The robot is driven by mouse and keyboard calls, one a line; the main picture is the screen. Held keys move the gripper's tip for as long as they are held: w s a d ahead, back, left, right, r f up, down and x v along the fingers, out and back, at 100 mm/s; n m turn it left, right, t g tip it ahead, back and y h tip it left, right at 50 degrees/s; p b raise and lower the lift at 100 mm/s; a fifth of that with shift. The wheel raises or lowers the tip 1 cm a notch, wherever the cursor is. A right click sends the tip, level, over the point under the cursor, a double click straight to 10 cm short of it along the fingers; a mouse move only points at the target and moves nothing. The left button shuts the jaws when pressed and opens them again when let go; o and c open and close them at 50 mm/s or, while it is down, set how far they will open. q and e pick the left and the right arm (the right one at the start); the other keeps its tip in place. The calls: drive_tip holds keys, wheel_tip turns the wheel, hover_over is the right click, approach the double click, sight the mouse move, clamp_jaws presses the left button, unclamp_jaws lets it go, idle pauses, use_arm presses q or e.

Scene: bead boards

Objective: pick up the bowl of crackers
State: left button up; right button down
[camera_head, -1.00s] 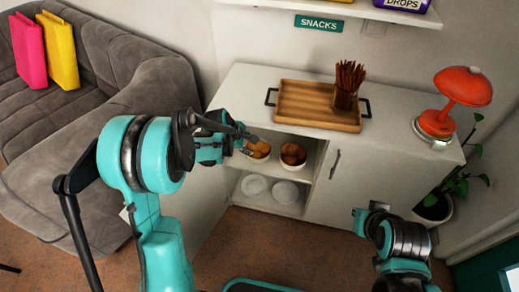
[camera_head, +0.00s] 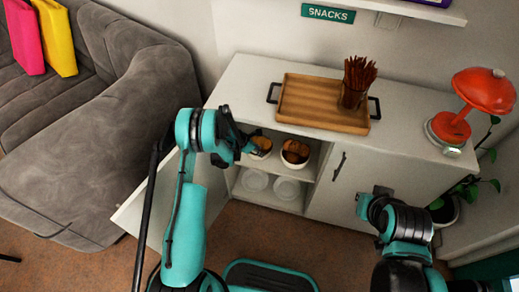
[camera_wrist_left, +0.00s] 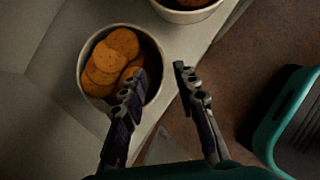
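The bowl of crackers is a white bowl (camera_head: 258,154) with round tan-orange crackers, on the upper shelf of the open cabinet in the head view. In the left wrist view the bowl (camera_wrist_left: 83,83) and its crackers (camera_wrist_left: 115,58) show at upper left. My left gripper (camera_head: 250,139) is at the cabinet opening by this bowl. Its fingers (camera_wrist_left: 160,71) are apart and empty, with the bowl's right rim between them in the picture; I cannot tell whether they touch it. My right gripper (camera_head: 380,192) is in front of the cabinet's closed door, its fingers unclear.
A second white bowl (camera_head: 293,164) with brown contents stands right of the first; its edge shows in the wrist view (camera_wrist_left: 187,15). Plates (camera_head: 286,189) lie on the shelf below. A wooden tray (camera_head: 315,105), a stick-filled cup (camera_head: 352,97) and a red lamp (camera_head: 484,91) stand on top.

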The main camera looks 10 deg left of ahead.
use_arm(q)
drive_tip(key=b+x, duration=0.1)
drive_tip(key=x, duration=0.3)
drive_tip(key=shift+w+d+f+b, duration=0.1)
drive_tip(key=shift+f+b, duration=0.2)
drive_tip(key=shift+b, duration=0.05)
drive_tip(key=shift+r, duration=0.1)
clamp_jaws()
drive_tip(key=shift+r, duration=0.1)
